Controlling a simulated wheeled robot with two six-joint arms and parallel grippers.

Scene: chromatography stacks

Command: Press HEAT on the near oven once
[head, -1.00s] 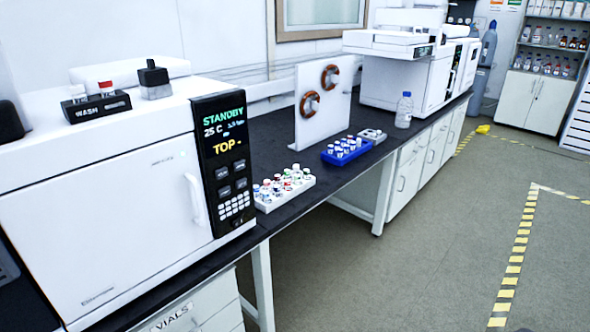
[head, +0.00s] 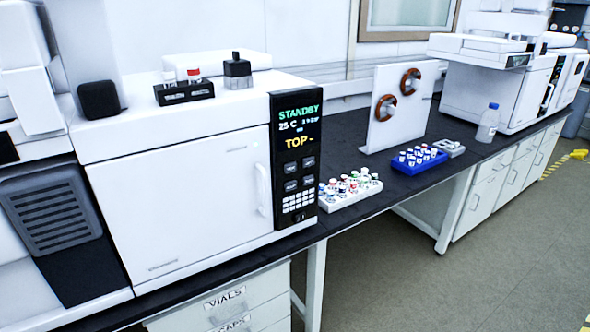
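The near oven (head: 180,200) is a white instrument with a closed front door and a vertical handle (head: 262,188). Its black control panel (head: 297,150) is on the right side of its front and reads STANDBY, 25 C and TOP. Below the display are several small dark buttons (head: 299,176) and a white keypad (head: 299,202). The button labels are too small to read, so I cannot tell which one is HEAT. Neither of my grippers is in view.
The black bench (head: 350,212) bears a white vial rack (head: 349,191), a blue vial rack (head: 419,160), a white board with brown rings (head: 398,107) and a clear bottle (head: 488,124). A second instrument (head: 495,80) stands farther along.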

